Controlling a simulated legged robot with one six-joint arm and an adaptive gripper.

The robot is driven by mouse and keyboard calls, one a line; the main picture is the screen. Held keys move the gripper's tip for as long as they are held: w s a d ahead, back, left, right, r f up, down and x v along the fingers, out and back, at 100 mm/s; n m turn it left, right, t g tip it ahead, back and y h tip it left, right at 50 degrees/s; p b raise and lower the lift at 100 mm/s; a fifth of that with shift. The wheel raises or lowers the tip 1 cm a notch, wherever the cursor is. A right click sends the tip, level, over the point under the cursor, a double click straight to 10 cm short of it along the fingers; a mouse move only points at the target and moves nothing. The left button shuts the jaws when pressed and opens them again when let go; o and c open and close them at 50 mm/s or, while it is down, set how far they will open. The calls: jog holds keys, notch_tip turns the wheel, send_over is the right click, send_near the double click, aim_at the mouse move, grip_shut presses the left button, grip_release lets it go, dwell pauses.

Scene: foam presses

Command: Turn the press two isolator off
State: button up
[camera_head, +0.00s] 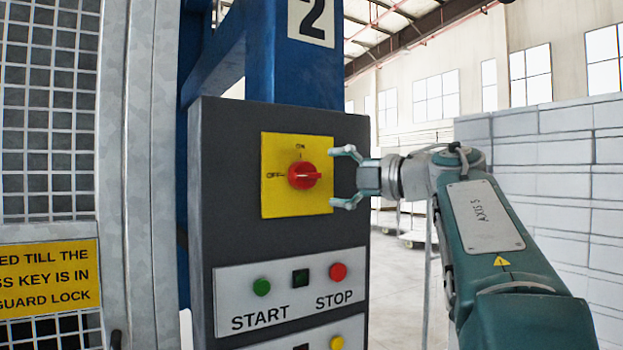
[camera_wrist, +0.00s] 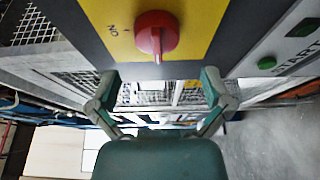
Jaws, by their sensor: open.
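The press two isolator is a red rotary knob (camera_head: 304,175) on a yellow plate (camera_head: 285,205), with ON marked above and OFF to the left. Its raised grip bar looks horizontal, roughly in line with the OFF mark; I cannot tell which end is the pointer. In the wrist view the knob (camera_wrist: 157,34) is at top centre, its bar pointing down towards my fingers. My gripper (camera_head: 346,177) is open and empty at the plate's right edge, level with the knob. In the wrist view my gripper (camera_wrist: 160,80) has its fingertips spread below the knob, apart from it.
The dark control box (camera_head: 228,160) also carries a green START button (camera_head: 262,287) and a red STOP button (camera_head: 338,271) below the isolator. A mesh guard (camera_head: 50,150) stands left, with a yellow notice (camera_head: 50,278). Pale stacked blocks (camera_head: 560,150) stand right.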

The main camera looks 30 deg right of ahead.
jog(key=shift+v, duration=2.7)
